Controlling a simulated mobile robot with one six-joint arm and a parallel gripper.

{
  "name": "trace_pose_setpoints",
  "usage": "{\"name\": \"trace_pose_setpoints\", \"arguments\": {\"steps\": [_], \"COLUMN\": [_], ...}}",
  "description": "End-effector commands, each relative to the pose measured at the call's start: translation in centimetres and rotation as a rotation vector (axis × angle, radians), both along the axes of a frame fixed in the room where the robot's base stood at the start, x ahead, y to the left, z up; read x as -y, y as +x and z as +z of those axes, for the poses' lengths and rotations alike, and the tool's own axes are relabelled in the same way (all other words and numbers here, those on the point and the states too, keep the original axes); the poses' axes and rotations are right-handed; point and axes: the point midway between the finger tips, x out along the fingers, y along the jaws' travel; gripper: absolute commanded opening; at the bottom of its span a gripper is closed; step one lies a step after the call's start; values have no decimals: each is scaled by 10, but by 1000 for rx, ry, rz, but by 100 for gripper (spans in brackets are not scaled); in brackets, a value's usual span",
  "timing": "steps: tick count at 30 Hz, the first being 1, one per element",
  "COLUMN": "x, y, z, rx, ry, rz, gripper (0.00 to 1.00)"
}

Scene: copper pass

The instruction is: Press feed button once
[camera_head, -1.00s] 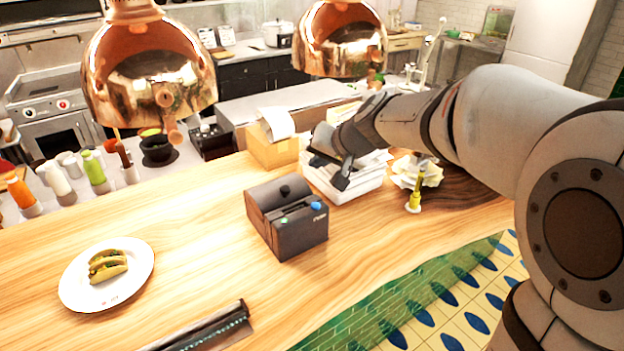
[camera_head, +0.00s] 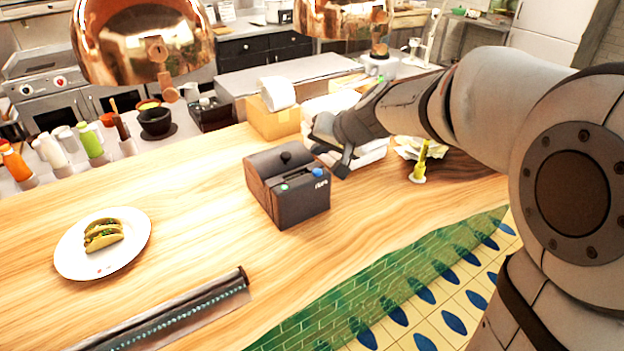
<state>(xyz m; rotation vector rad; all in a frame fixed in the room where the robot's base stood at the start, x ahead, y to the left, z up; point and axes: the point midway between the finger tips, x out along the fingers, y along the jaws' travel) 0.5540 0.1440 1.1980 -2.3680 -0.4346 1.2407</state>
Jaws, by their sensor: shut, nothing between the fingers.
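The dark ticket printer (camera_head: 290,205) sits on the wooden counter in the middle of the view. I cannot tell from markings which one is the feed button. My gripper (camera_head: 341,172) is shut and empty. In the picture its tips are just right of the blue button, seemingly above the printer's right side; whether they touch anything cannot be told.
A white plate with tacos (camera_head: 101,243) stands at the left. A cardboard box with a paper roll (camera_head: 275,122) and stacked white trays (camera_head: 372,153) are behind the printer. A yellow-green spike (camera_head: 421,160) stands at the right. Copper lamps (camera_head: 143,40) hang above.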

Motion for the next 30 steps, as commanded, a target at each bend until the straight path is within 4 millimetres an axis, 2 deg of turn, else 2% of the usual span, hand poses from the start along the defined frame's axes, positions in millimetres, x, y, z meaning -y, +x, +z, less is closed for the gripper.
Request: {"name": "trace_pose_setpoints", "arguments": {"steps": [1, 6, 30], "x": [0, 0, 1], "y": [0, 0, 0], "z": [-14, -27, -27], "rx": [0, 0, 0], "ry": [0, 0, 0], "rz": [0, 0, -2], "gripper": [0, 0, 0]}}
